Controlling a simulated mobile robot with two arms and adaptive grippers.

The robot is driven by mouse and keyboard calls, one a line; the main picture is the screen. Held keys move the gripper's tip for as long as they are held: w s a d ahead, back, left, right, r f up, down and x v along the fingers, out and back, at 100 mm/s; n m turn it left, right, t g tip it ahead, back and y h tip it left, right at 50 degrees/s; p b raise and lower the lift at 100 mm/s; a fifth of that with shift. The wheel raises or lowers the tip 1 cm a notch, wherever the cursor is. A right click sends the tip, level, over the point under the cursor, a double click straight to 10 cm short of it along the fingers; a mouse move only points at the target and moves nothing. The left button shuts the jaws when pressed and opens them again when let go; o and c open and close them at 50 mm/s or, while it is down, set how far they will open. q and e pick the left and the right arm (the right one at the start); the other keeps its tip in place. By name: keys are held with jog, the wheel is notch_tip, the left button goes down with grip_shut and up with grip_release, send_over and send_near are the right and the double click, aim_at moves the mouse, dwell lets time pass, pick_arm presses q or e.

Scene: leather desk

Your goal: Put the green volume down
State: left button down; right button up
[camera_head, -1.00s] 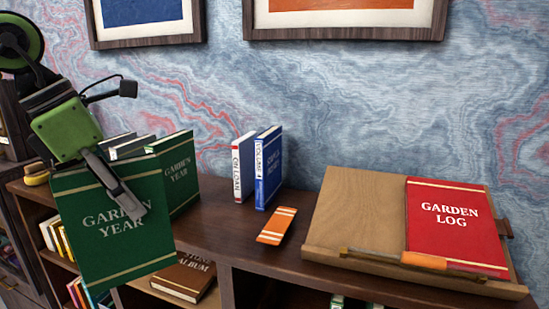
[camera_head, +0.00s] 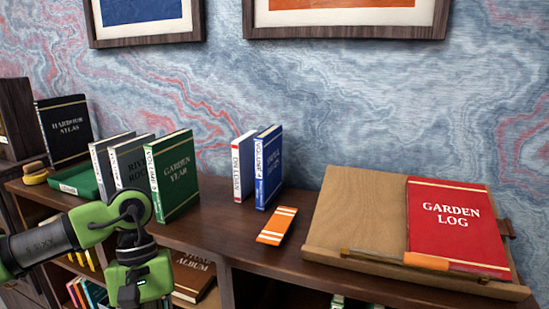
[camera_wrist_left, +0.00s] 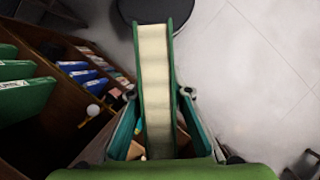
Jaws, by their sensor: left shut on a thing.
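My left gripper (camera_wrist_left: 158,95) is shut on a green volume (camera_wrist_left: 156,60) in the left wrist view. The volume is seen edge-on, its cream pages between two green covers, with a finger on each side. It is held over the floor beside the bookcase, apart from the shelves. In the head view my left gripper's body (camera_head: 140,278) is at the bottom left, in front of the bookcase; its fingers and the held volume are out of view. My right gripper is not in view.
On the bookcase top (camera_head: 215,215), another green GARDEN YEAR book (camera_head: 178,175) stands with grey books. A green book (camera_head: 75,180) lies left of them. Blue and white books (camera_head: 268,170), an orange item (camera_head: 277,226) and a sloped stand (camera_head: 355,210) with a red book (camera_head: 450,222) are farther right.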

pick_arm(q)
jog(key=s+f+m+y, duration=0.1)
jog(key=s+f+m, duration=0.3)
jog(key=shift+d+f+m+y, duration=0.25)
jog(key=shift+d+m+y, duration=0.05)
jog(key=shift+d+y, duration=0.1)
jog(key=shift+r, duration=0.1)
jog(key=shift+s, duration=0.1)
dwell(0.3)
